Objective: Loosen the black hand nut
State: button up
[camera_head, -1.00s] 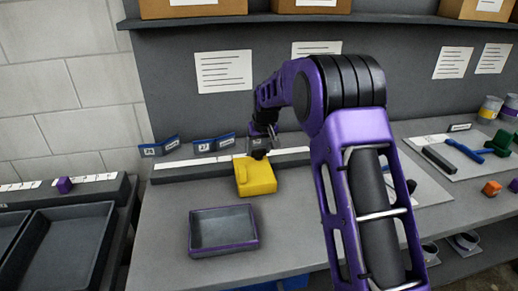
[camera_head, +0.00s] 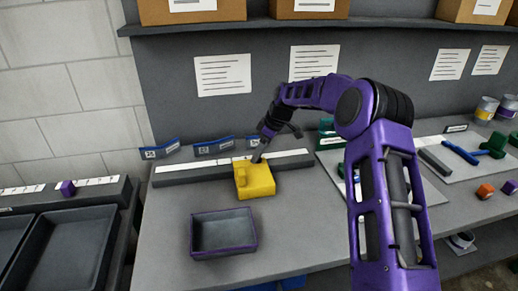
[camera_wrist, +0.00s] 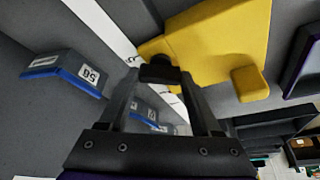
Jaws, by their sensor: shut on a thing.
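The yellow block (camera_head: 257,183) sits on the bench in front of the white-labelled strip, with a small raised yellow knob on top. It fills the upper right of the wrist view (camera_wrist: 215,45). The black hand nut (camera_wrist: 160,70) is at the block's edge in the wrist view, between my fingertips. My gripper (camera_wrist: 162,82) is shut on it. In the head view my gripper (camera_head: 259,154) reaches down to the block's back edge at a slant, and the nut is too small and covered there to make out.
An empty grey tray with a purple rim (camera_head: 223,251) stands in front of the block. Blue label holders (camera_head: 213,147) stand behind the grey strip (camera_head: 190,173). Dark bins (camera_head: 68,247) are at the left. A board with tools (camera_head: 470,158) lies at the right.

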jog(key=n, duration=0.1)
jog(key=n+g+p, duration=0.1)
jog(key=n, duration=0.1)
jog(key=shift+w+r+n+p, duration=0.1)
jog(key=shift+w+n+p, duration=0.05)
jog(key=shift+n+p, duration=0.15)
jog(key=shift+n+g+p, duration=0.45)
jog(key=shift+n+g, duration=0.35)
jog(key=shift+n, duration=0.8)
jog(key=o, duration=1.4)
jog(key=shift+v, duration=5.9)
